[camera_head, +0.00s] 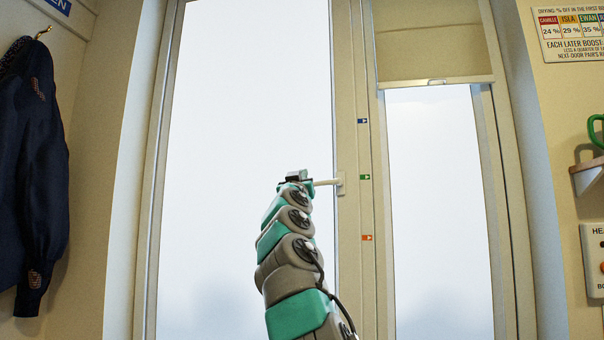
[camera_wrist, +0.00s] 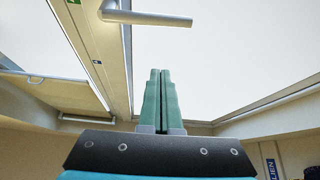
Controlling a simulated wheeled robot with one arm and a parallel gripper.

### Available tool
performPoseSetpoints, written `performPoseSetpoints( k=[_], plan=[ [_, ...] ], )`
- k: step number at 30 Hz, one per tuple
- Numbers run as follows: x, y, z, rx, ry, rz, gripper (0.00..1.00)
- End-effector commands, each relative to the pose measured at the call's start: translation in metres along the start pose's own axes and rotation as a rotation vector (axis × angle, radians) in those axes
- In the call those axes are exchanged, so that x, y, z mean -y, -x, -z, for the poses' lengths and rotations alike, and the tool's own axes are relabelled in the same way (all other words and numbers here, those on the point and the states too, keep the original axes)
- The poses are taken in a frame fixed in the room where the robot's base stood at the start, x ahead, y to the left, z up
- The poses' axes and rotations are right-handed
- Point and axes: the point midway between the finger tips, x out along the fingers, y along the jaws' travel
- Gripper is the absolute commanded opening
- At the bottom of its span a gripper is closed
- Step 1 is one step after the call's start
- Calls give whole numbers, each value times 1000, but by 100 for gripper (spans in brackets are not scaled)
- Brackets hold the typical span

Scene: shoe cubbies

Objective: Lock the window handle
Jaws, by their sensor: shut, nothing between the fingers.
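The window handle (camera_head: 327,182) is a pale lever on the frame between the two panes. It lies roughly horizontal, with its free end pointing left in the head view. In the wrist view the handle (camera_wrist: 150,18) crosses the top left, and its plate sits on the frame. My gripper (camera_head: 294,176) is near the handle's free end in the head view, where my wrist partly overlaps it. In the wrist view my gripper (camera_wrist: 160,74) has its teal fingers together and empty. Their tips show apart from the lever; the depth gap is unclear.
Blue (camera_head: 362,121), green (camera_head: 365,177) and orange (camera_head: 367,238) arrow labels run down the window post. A roller blind (camera_head: 434,45) covers the top of the right pane. A dark jacket (camera_head: 35,170) hangs at left. A shelf (camera_head: 588,176) and a control panel (camera_head: 596,262) are at right.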

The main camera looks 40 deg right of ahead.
Motion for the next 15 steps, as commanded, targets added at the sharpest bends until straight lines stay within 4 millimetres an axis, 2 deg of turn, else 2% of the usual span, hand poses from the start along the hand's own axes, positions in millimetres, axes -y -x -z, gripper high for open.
performPoseSetpoints(
  k=[15],
  plan=[
    [0, -59, 5, 1, -3, 1, 0]
  ],
)
